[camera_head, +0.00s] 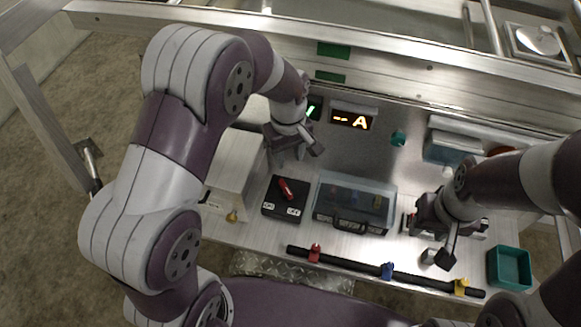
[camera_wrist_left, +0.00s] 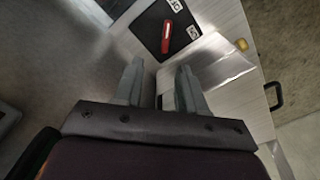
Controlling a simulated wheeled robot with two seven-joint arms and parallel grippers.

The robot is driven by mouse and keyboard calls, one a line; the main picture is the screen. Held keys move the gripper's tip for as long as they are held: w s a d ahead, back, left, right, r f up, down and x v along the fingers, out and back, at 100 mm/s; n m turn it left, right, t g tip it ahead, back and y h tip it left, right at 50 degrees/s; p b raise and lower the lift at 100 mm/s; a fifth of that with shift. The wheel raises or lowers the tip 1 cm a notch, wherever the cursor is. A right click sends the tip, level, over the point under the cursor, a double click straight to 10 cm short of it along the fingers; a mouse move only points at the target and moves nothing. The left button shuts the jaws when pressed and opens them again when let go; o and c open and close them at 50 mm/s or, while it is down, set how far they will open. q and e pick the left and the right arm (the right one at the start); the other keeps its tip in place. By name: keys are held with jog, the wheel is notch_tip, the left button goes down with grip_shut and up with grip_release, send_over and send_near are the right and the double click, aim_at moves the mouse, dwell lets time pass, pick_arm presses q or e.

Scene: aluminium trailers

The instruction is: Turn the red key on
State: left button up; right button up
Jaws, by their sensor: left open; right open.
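The red key (camera_head: 286,188) sits on a black switch plate (camera_head: 279,208) that has white labels along its near edge. The key also shows in the left wrist view (camera_wrist_left: 166,36), lying along the black plate (camera_wrist_left: 160,22) at the top. My left gripper (camera_head: 296,158) is open above the panel, a little beyond the key and apart from it. In the left wrist view its two fingers (camera_wrist_left: 160,82) are spread with nothing between them. My right gripper (camera_head: 434,246) is open at the right side of the panel, far from the key.
A clear-lidded box (camera_head: 355,183) stands just right of the switch plate. A pale metal box (camera_head: 232,166) stands to its left. A black bar (camera_head: 345,262) with red, blue and yellow clips runs along the front. A green tray (camera_head: 511,284) is at the right. A lit display (camera_head: 351,120) is at the back.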

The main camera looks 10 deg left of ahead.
pick_arm(q)
jog(key=s, duration=0.2)
send_near(288, 190)
jog(key=shift+n, duration=0.4)
notch_tip(288, 190, down, 5)
jog(key=shift+w+a+f, duration=0.1)
jog(key=shift+w, duration=0.05)
jog(key=f, duration=0.3)
jog(key=shift+s+f, duration=0.1)
jog(key=shift+s, duration=0.15)
jog(key=shift+w+f, duration=0.15)
jog(key=shift+f, duration=0.1)
jog(key=shift+r, duration=0.1)
grip_shut()
pick_arm(e)
jog(key=shift+s+d, duration=0.1)
jog(key=shift+s, duration=0.65)
